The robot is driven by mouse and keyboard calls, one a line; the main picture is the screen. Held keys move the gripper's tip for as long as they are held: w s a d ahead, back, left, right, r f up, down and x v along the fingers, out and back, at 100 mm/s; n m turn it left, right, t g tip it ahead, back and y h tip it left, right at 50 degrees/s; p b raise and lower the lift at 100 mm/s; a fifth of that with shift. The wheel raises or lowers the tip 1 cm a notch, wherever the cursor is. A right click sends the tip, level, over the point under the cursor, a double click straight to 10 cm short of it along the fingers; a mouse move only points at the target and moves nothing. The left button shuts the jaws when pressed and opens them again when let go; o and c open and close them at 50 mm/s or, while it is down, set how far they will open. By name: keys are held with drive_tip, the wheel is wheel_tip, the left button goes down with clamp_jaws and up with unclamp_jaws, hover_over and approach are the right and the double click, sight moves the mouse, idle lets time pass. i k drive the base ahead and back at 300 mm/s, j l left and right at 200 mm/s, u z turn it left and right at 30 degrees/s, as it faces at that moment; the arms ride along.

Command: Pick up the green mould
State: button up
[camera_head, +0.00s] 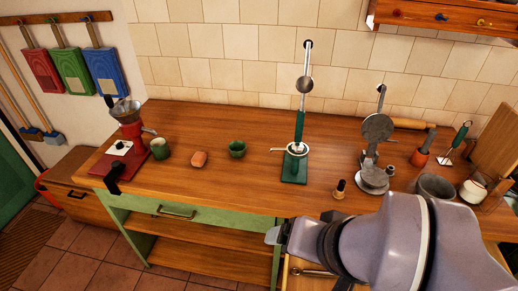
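A small green bowl-like vessel (237,148), which looks like the green mould, stands upright near the middle of the wooden worktop (215,178). A larger green cup (160,148) stands further left. The end of my gripper (275,236) shows at the lower middle, in front of the worktop's front edge and apart from the green mould, to its lower right. My arm hides most of the gripper, and I cannot tell whether its fingers are open or shut.
An orange-brown lump (198,158) lies left of the mould. A tall press on a green base (294,168) stands to its right. A red grinder (130,126) is at the left end. Grey metal equipment (376,130) and jars crowd the right. The worktop before the mould is clear.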

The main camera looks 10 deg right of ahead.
sight(237, 149)
drive_tip(key=z, duration=0.55)
drive_tip(key=i+j, duration=0.1)
drive_tip(key=j, duration=0.25)
drive_tip(key=i+j, duration=0.15)
drive_tip(key=j, duration=0.2)
drive_tip(key=i+j, duration=0.1)
drive_tip(key=j, duration=0.25)
drive_tip(key=i+j, duration=0.1)
drive_tip(key=j, duration=0.25)
drive_tip(key=i+j, duration=0.1)
drive_tip(key=j, duration=0.25)
drive_tip(key=i, duration=0.4)
